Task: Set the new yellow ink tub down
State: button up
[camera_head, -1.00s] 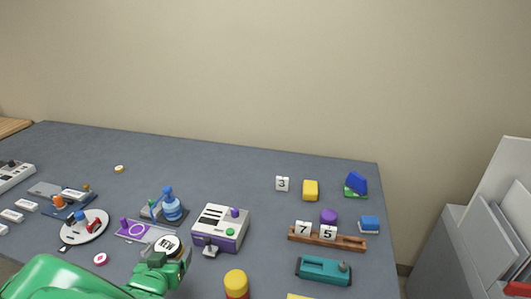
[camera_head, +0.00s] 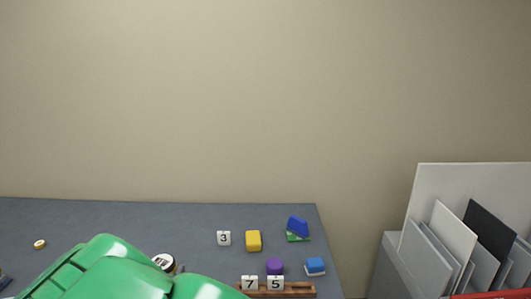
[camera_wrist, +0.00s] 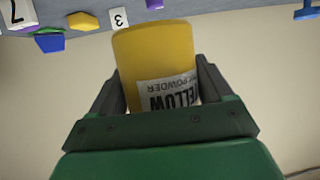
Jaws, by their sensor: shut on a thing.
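The yellow ink tub (camera_wrist: 155,48) is between the jaws of my gripper (camera_wrist: 160,85) in the wrist view. Its label reads "YELLOW" and "POWDER", upside down in that view. My gripper is shut on it. I cannot tell the tub's height above the table.
A "3" block (camera_head: 224,238), a yellow block (camera_head: 253,241), a blue block (camera_head: 297,227) and another blue block (camera_head: 315,266) sit at the table's right. A wooden rack (camera_head: 300,288) is by a "7", a "5" and a purple piece (camera_head: 274,266). A panel bin (camera_head: 415,270) stands right of the table.

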jog(key=w+d+r+m+h, duration=0.25)
jog(key=w+d, duration=0.45)
jog(key=d, duration=0.7)
jog(key=w+d+r+m+h, duration=0.1)
jog(key=w+d+r, duration=0.45)
jog(key=d, duration=0.85)
jog(key=w+d+r+m+h, duration=0.1)
jog(key=w+d+r+h, duration=0.1)
jog(key=w+d, duration=0.95)
jog(key=w+a+r+n+g+y, duration=0.15)
jog(key=a+n+y, duration=0.3)
jog(key=a, duration=0.45)
jog(key=w+a+r+n+y, duration=0.2)
jog(key=a+n+y, duration=0.3)
jog(key=a, duration=0.4)
jog(key=s+a+f+n+g+y, duration=0.75)
jog(key=s+a+f, duration=0.6)
jog(key=a, duration=0.25)
jog(key=shift+n, duration=0.35)
jog(key=shift+w+a+f, duration=1)
jog(key=shift+w+f, duration=0.5)
jog(key=shift+w, duration=0.4)
jog(key=shift+w+a+f, duration=1.05)
jog(key=shift+w+f, duration=0.5)
jog(key=shift+w, duration=0.35)
jog(key=shift+w+a+f, duration=1)
jog(key=shift+w+f, duration=0.5)
jog(key=shift+w, duration=0.4)
jog(key=shift+f, duration=1.4)
